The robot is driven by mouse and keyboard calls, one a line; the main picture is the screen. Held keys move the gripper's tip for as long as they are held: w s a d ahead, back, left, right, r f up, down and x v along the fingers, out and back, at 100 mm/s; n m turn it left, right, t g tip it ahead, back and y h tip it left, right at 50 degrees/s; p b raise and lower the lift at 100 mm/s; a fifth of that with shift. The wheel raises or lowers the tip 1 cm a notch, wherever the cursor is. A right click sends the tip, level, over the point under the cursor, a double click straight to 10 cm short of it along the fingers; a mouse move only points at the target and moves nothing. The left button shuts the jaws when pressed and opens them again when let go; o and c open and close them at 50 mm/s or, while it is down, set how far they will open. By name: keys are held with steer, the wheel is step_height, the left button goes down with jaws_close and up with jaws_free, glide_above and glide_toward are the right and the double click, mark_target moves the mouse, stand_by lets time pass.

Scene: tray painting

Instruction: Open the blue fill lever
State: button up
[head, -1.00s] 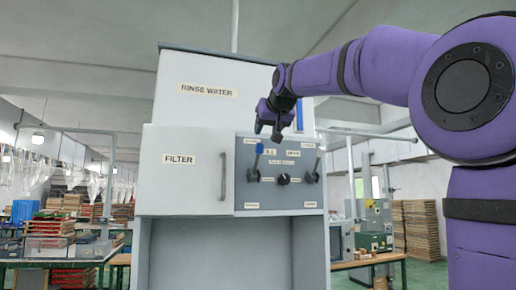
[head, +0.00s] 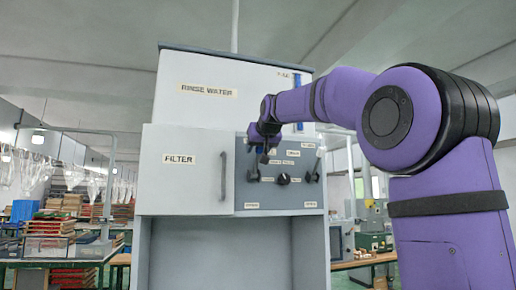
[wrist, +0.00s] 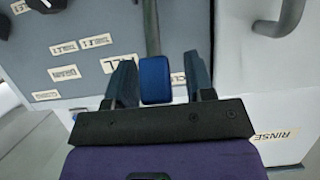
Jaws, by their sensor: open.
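The fill lever has a blue grip (wrist: 155,80) on a thin grey stem that runs up the wrist view. The grip sits between the two dark fingers of my gripper (wrist: 160,84), with a small gap to each finger. In the head view, my gripper (head: 262,143) is in front of the upper left of the grey control panel (head: 270,202) and covers the blue grip. Only the lever's dark base (head: 253,174) shows below it. My gripper is open.
The RINSE WATER tank (head: 210,105) rises above.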

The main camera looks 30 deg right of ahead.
jaws_close()
